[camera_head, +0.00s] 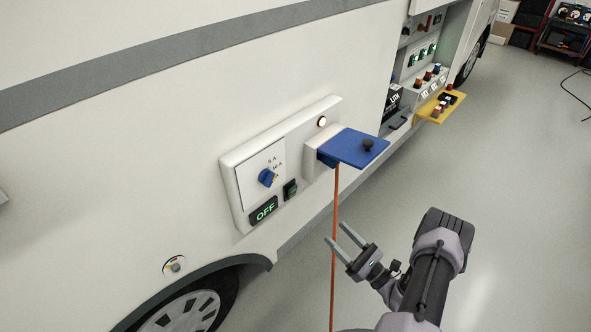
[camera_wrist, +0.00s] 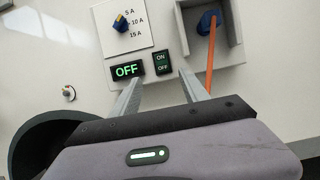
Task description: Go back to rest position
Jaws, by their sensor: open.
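My gripper (camera_head: 344,244) is open and empty in front of the motorhome's side, apart from the wall panel. In the wrist view its two fingers (camera_wrist: 160,92) point at the panel, below the green OFF display (camera_wrist: 127,70) and the ON/OFF switch (camera_wrist: 162,63). The panel (camera_head: 236,187) carries a blue rotary knob (camera_head: 267,178) with amp markings. A socket with a raised blue lid (camera_head: 354,147) sits on its right. An orange cable (camera_head: 335,230) hangs from the socket, and its blue plug (camera_wrist: 207,22) sits inside the socket housing in the wrist view.
An open service bay (camera_head: 420,62) with switches and a battery lies further along the vehicle. A yellow tray (camera_head: 440,107) juts out there. A wheel (camera_head: 185,312) is at the lower left. The grey floor (camera_head: 520,200) on the right is clear.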

